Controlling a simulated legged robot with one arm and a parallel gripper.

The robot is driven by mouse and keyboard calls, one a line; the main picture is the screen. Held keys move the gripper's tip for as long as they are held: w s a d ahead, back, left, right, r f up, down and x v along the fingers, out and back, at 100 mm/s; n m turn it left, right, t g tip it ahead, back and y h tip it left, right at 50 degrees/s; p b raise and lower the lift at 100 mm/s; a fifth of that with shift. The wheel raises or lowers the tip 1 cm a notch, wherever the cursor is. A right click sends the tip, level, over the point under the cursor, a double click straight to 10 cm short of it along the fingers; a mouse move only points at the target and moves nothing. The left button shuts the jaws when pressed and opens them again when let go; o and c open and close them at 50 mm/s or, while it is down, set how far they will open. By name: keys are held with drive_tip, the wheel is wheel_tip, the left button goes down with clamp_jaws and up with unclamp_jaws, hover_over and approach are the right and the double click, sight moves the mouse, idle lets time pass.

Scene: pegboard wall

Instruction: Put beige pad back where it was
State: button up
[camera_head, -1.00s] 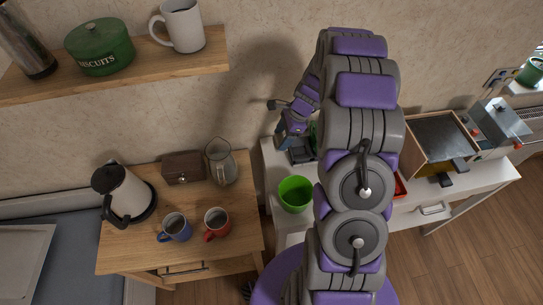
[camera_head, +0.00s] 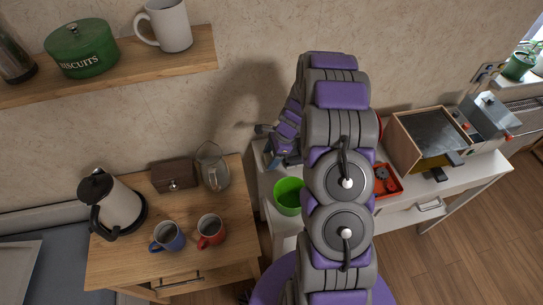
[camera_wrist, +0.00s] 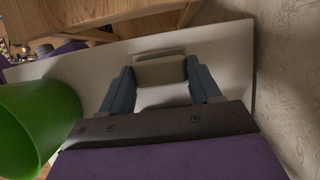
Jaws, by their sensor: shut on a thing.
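In the wrist view the beige pad (camera_wrist: 159,71) is a small block held between the two fingertips of my gripper (camera_wrist: 160,78). My gripper is shut on it, above the white tabletop (camera_wrist: 232,62). Whether the pad touches the surface is unclear. In the head view my gripper (camera_head: 270,156) is over the left end of the white counter, mostly blocked by my arm, and the pad cannot be made out there.
A green cup (camera_head: 288,196) stands on the white counter beside my gripper; it also shows at left in the wrist view (camera_wrist: 38,122). A red tray (camera_head: 388,182) and an open wooden box (camera_head: 405,150) are to the right. The wooden table (camera_head: 205,265) with mugs is left.

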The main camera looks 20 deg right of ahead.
drive_tip(key=shift+a+f, duration=0.1)
drive_tip(key=shift+a, duration=0.05)
drive_tip(key=o, duration=0.8)
drive_tip(key=shift+o, duration=1.1)
drive_tip(key=shift+d, duration=0.4)
drive_tip(key=w+p+v, duration=0.1)
drive_tip(key=p+v, duration=0.2)
drive_tip(key=v, duration=0.8)
drive_tip(key=s+a+r+n, duration=0.5)
drive_tip(key=s+a+r, duration=0.15)
drive_tip(key=r, duration=0.25)
drive_tip(key=s+a+r+n+g+h, duration=0.2)
drive_tip(key=s+a+r+n, duration=0.3)
drive_tip(key=s+a+r, duration=0.25)
drive_tip(key=s+a+r+n+h, duration=0.1)
drive_tip(key=s+n, duration=0.4)
drive_tip(key=s, duration=0.5)
drive_tip(key=s+a+r+n+h, duration=0.1)
drive_tip(key=s+r+n, duration=0.2)
drive_tip(key=s, duration=0.8)
drive_tip(key=shift+s+r+n+g+h, duration=0.25)
drive_tip(key=shift+s+n+g+h, duration=0.05)
drive_tip(key=shift+n, duration=0.8)
